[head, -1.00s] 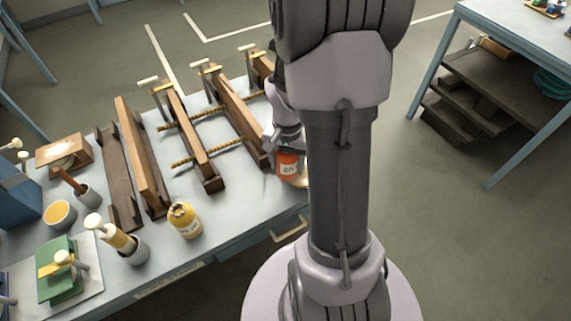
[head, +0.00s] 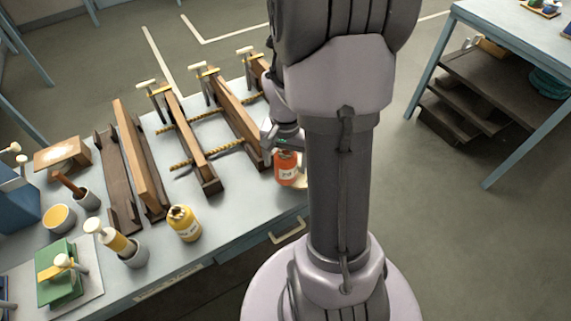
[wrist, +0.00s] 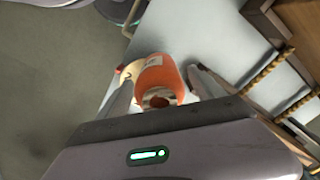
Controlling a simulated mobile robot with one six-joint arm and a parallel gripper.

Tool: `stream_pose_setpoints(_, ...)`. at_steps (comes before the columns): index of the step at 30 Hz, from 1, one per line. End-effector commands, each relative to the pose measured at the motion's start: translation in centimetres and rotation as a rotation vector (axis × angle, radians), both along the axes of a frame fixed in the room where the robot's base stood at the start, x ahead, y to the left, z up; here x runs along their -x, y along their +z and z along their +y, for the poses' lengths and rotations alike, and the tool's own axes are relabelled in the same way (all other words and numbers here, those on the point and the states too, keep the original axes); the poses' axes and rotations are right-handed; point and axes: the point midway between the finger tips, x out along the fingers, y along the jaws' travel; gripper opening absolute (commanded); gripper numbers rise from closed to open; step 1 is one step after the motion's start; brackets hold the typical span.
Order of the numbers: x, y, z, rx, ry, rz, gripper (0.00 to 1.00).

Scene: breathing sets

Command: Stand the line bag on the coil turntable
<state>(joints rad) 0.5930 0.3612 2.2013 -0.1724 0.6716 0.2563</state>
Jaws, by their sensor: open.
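An orange cylindrical bag (head: 286,170) with a white label, which I take to be the line bag, stands upright near the table's right front corner. A cream round piece (head: 302,183) shows at its lower right, partly hidden by my arm; it may be the coil turntable. My gripper (head: 284,146) is just above the bag. In the wrist view the open fingers of my gripper (wrist: 162,80) lie on either side of the orange bag (wrist: 162,78), with a gap on the right. The cream piece (wrist: 131,72) pokes out at its left. Whether the bag rests on it is unclear.
A similar yellow bag (head: 184,224) stands to the left on the table (head: 235,210). Wooden beams with clamps (head: 190,143) and threaded brass rods lie close left of my gripper. Cups with tools (head: 131,253) and a green block (head: 60,284) are farther left.

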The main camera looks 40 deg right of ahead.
Motion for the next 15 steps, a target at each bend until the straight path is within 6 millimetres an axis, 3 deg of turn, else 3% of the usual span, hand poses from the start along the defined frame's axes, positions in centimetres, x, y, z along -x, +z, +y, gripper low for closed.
stream_pose_setpoints(1, -0.1, 2.1, -0.1, 0.003, 0.000, -0.004, 0.77)
stream_pose_setpoints(6, -0.1, 6.6, -0.1, 0.002, 0.001, -0.004, 0.77)
stream_pose_setpoints(10, 0.0, 8.6, 0.0, 0.001, 0.001, -0.002, 0.77)
stream_pose_setpoints(15, 0.0, 9.2, 0.0, 0.000, 0.001, 0.000, 0.77)
